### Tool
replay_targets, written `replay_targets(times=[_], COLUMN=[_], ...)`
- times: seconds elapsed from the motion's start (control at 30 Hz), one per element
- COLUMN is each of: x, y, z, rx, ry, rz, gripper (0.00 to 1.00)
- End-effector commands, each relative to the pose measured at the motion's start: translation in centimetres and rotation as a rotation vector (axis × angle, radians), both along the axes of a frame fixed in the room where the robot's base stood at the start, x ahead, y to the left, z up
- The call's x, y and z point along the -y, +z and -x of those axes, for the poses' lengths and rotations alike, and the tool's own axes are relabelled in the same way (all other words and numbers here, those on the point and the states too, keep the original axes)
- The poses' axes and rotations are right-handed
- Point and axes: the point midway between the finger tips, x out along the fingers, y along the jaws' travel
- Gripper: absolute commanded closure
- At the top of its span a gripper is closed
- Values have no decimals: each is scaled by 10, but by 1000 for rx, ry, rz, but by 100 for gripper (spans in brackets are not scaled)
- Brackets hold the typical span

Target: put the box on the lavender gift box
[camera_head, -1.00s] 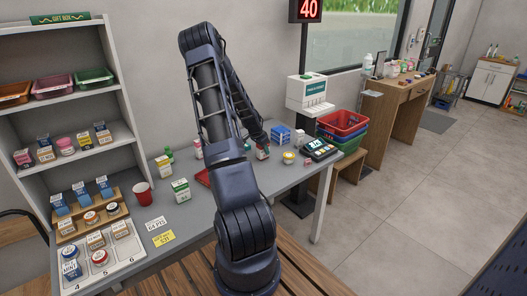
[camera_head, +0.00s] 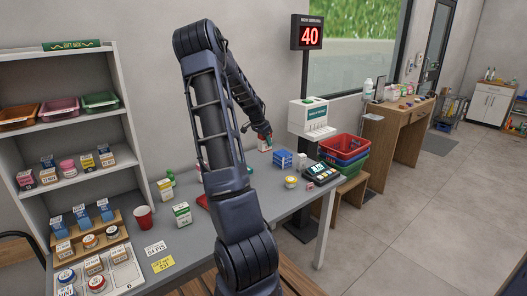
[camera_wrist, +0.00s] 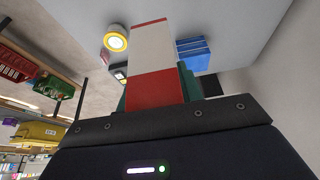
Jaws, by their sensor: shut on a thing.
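My gripper (camera_head: 264,137) is shut on a small box (camera_head: 265,145) and holds it above the far part of the grey counter (camera_head: 262,207). In the wrist view the held box (camera_wrist: 152,60) shows a white and red face, with green parts at its sides. The fingertips are mostly hidden behind it. No clearly lavender gift box shows; a pink-mauve tray (camera_head: 62,113) stands on the upper shelf under the gift box sign (camera_head: 72,45), far left of my gripper, between an orange tray (camera_head: 18,117) and a green tray (camera_head: 100,104).
A white dispenser (camera_head: 308,116) and stacked baskets (camera_head: 343,147) stand at right. Smaller goods fill the lower shelves.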

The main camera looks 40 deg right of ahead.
Motion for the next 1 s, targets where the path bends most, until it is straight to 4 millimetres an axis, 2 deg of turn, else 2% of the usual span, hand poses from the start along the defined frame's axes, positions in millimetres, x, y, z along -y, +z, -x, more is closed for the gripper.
replay_targets(times=[0.17,0.4,0.5,0.6,0.77,0.87,1.0], x=[-5,-29,-41,-51,-59,-60,-60], y=[12,27,31,35,34,22,-8], z=[-30,-113,-142,-162,-178,-179,-179], rx=[0,-1,-1,-1,0,-1,-4], ry=[7,19,20,20,19,19,19], rz=[3,5,4,2,0,0,-1], gripper=[88,88,88,88,88,88,88])
